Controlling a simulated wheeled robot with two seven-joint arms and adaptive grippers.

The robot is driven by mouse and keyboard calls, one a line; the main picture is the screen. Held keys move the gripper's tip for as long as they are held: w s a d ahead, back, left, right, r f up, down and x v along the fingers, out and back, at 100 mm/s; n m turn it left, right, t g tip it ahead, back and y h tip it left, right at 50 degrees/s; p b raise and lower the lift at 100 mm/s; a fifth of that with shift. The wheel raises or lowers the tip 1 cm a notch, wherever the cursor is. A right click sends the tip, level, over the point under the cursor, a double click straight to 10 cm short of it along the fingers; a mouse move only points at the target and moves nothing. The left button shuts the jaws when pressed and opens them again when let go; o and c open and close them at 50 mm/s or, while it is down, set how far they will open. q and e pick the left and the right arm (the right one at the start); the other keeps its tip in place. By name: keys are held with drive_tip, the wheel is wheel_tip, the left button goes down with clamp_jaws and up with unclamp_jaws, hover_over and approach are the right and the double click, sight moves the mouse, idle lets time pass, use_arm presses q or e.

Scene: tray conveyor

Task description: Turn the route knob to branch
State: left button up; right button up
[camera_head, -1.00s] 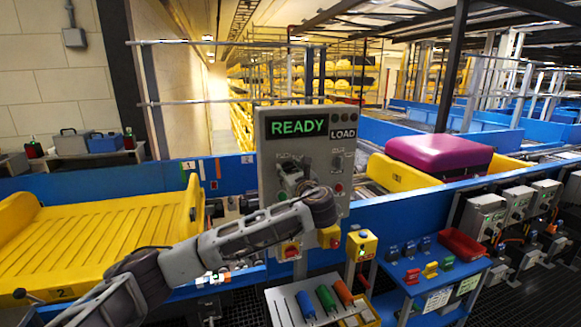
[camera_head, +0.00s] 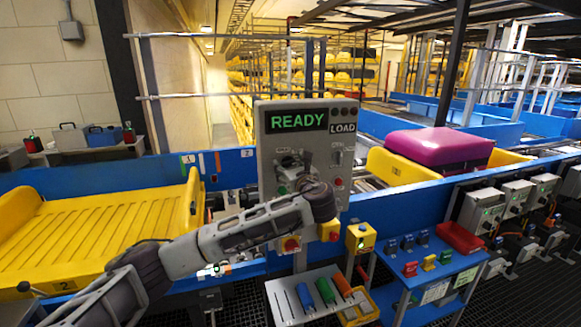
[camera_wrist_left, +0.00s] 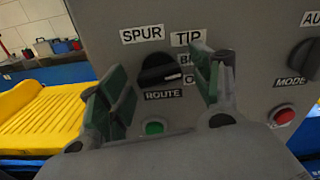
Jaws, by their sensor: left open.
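The route knob (camera_wrist_left: 160,70) is a dark round knob with a raised grip on the grey control panel (camera_head: 268,150). In the left wrist view it sits above the ROUTE label, with SPUR at upper left, TIP above, and a label starting with B at right, partly covered by a finger. I cannot tell which label the knob points to. My left gripper (camera_wrist_left: 162,82) is open, its green-padded fingers on either side of the knob, with no clear contact. In the head view the left gripper (camera_head: 292,165) is at the panel, partly hidden by its wrist. My right gripper is not in view.
The panel display (camera_head: 297,121) reads READY, with LOAD beside it. A green button (camera_wrist_left: 154,128) is below the knob; a mode knob (camera_wrist_left: 303,60) and red button (camera_wrist_left: 283,115) are at right. A yellow tray (camera_head: 100,235) lies left; a purple suitcase (camera_head: 440,146) is right.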

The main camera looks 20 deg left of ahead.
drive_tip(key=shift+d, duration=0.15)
use_arm(q)
drive_tip(key=shift+v, duration=0.85)
drive_tip(key=v, duration=1)
drive_tip(key=shift+d, duration=0.15)
drive_tip(key=shift+s, duration=0.15)
